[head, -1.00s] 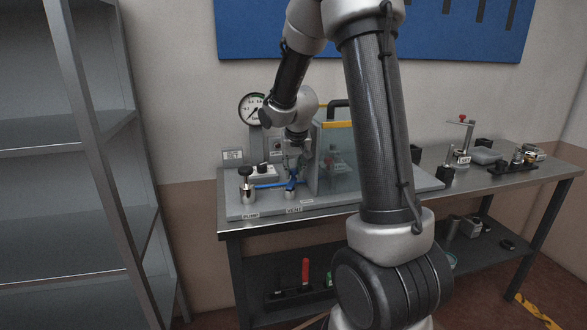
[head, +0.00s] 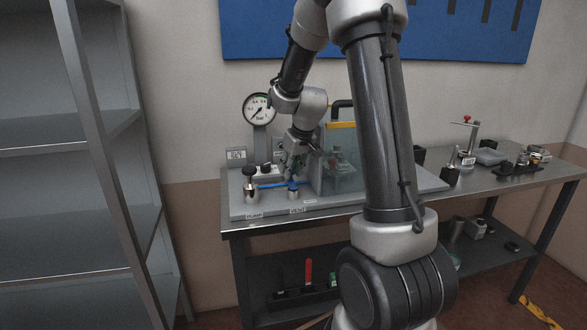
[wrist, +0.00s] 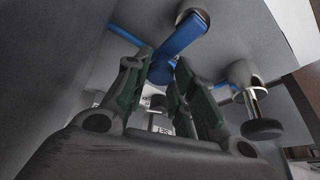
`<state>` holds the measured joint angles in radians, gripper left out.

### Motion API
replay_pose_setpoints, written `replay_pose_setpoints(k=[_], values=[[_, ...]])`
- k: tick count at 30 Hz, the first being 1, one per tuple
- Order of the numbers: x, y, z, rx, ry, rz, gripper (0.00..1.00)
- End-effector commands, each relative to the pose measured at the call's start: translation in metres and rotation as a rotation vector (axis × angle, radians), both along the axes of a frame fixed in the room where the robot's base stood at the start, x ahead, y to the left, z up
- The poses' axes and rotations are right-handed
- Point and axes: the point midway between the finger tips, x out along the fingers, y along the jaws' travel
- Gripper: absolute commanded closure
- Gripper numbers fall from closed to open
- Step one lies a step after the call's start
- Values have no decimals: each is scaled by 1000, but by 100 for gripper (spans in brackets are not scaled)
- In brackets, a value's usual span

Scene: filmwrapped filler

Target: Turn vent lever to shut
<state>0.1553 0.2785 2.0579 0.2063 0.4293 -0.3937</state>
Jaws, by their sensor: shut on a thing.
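The blue vent lever (head: 293,185) sits on a small metal valve body at the front of the grey rig plate (head: 330,202). In the wrist view the lever (wrist: 180,42) runs from a round metal fitting down to between my fingertips. My gripper (wrist: 163,68) is shut on the lever's free end. In the head view my gripper (head: 296,165) is just behind and above the valve, and its fingertips are small and hard to make out. A pressure gauge (head: 259,110) stands behind the rig.
A black-knobbed valve (head: 250,185) stands left of the lever, with a blue pipe (head: 270,185) between them. A clear panelled box (head: 343,165) stands close on the right. Small fixtures (head: 520,165) occupy the bench's right end. A metal shelf (head: 75,130) is at left.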

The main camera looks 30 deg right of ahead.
Motion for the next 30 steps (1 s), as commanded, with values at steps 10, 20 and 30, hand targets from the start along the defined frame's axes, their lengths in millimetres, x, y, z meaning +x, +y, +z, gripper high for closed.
replay_pose_setpoints(k=[10, 20, 30], values=[[1, 2, 1, -1, -1, 61, 99], [1, 2, 1, -1, -1, 61, 68], [1, 2, 0, -1, 0, 60, 53]])
